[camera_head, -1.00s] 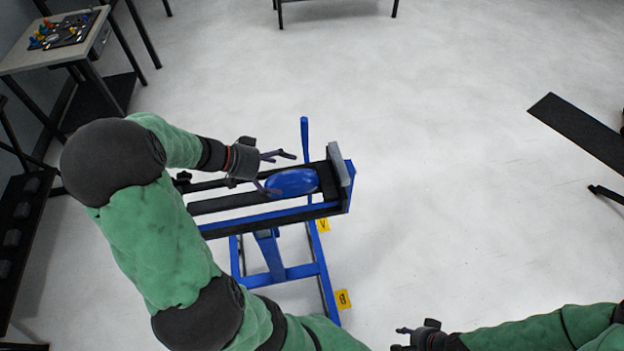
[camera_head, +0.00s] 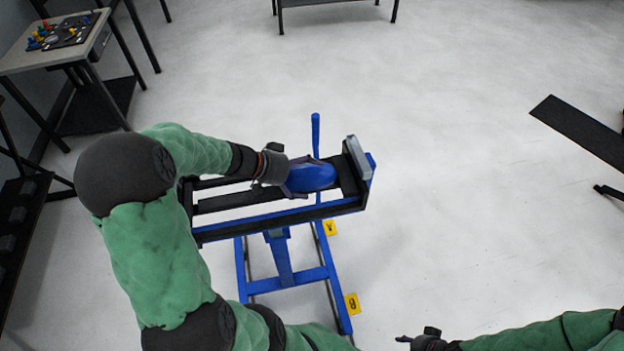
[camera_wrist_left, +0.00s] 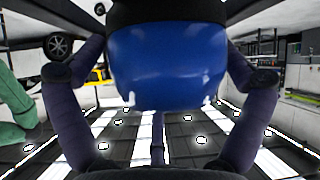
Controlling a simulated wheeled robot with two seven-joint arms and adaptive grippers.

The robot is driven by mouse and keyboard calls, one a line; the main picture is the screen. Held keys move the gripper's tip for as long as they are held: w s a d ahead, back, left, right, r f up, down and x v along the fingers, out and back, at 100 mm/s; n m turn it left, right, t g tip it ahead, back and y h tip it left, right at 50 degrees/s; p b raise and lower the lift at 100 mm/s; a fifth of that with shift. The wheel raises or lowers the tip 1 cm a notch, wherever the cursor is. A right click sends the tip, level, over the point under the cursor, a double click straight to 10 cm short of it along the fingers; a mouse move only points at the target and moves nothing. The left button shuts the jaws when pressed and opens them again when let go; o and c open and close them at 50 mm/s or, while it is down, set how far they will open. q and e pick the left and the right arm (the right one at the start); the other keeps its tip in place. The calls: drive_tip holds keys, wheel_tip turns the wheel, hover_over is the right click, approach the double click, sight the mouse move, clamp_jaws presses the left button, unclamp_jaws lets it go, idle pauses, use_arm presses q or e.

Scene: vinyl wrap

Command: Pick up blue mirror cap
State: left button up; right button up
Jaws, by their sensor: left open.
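The blue mirror cap (camera_head: 316,176) lies on the black bars of a blue stand (camera_head: 283,222), near the stand's right end. My left gripper (camera_head: 301,176) is open at the cap's left end, with one finger along each side of it. In the left wrist view the cap (camera_wrist_left: 166,66) fills the space between the two spread fingers, and gaps show at the lower sides. My right gripper (camera_head: 420,341) is at the bottom edge, far from the cap, and too small to tell open or shut.
A grey end block (camera_head: 360,158) rises just right of the cap. A blue upright post (camera_head: 315,132) stands behind the stand. A table with small tools (camera_head: 52,54) is at the upper left.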

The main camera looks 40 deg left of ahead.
sight(315, 169)
use_arm(q)
drive_tip(key=shift+w+d+f, duration=0.3)
drive_tip(key=shift+w+d, duration=0.1)
drive_tip(key=shift+w, duration=0.1)
drive_tip(key=shift+s, duration=0.1)
drive_tip(key=c, duration=1.1)
drive_tip(key=shift+r, duration=0.1)
drive_tip(key=shift+r+p, duration=0.55)
drive_tip(key=shift+r, duration=0.1)
drive_tip(key=shift+r+p, duration=0.8)
drive_tip(key=shift+r, duration=0.15)
drive_tip(key=w+a+r+p, duration=0.2)
drive_tip(key=a+r, duration=0.1)
drive_tip(key=a, duration=0.1)
drive_tip(key=w+a+r+p, duration=0.2)
drive_tip(key=a+r+p, duration=0.1)
drive_tip(key=a, duration=0.1)
drive_tip(key=w+a+r+p, duration=0.2)
drive_tip(key=a+r, duration=0.1)
drive_tip(key=a, duration=0.1)
drive_tip(key=shift+w+a+r, duration=0.2)
drive_tip(key=shift+a+r, duration=0.15)
